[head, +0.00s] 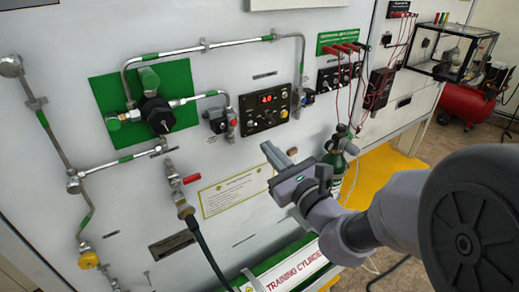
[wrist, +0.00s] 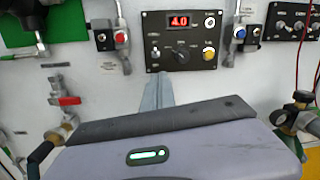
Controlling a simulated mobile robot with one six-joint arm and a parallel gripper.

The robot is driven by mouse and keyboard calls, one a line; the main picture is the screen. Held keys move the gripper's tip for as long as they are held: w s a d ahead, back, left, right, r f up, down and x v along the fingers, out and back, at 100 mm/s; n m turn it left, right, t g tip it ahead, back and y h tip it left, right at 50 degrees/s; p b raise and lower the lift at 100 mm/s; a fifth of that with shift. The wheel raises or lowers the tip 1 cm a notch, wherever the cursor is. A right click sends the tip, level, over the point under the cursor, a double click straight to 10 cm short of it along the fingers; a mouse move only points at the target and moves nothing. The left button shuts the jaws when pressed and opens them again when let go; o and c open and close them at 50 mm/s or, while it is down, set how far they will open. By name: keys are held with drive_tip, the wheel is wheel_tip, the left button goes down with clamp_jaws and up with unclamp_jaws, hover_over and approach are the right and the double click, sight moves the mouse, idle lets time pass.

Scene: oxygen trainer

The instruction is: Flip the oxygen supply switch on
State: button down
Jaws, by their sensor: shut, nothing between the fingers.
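A black control panel (head: 265,109) with a red display reading about 4.0 is mounted on the white wall. In the wrist view the panel (wrist: 181,41) carries a small silver toggle (wrist: 155,55) at lower left, a dark knob in the middle and a yellow button at lower right. The labels are too small to read, and I cannot tell which way the toggle is set. My gripper (head: 273,153) is shut and empty, below the panel and apart from it in the head view. In the wrist view my gripper's fingers (wrist: 157,90) point up at the panel's lower left, under the toggle.
A red-handled valve (head: 184,181) with a black hose is left of my gripper. A small valve with a red knob (wrist: 119,38) is left of the panel. A green cylinder (head: 338,160) stands at right. Pipes and a green plate (head: 106,90) are on the wall.

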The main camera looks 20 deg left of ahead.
drive_tip(key=s+d+r, duration=0.1)
drive_tip(key=d+r+p, duration=0.1)
drive_tip(key=s+d+r, duration=0.1)
drive_tip(key=r, duration=0.1)
drive_tip(key=shift+s+d+r+p, duration=0.1)
drive_tip(key=shift+s+d+p, duration=0.1)
drive_tip(key=shift+s+p, duration=0.15)
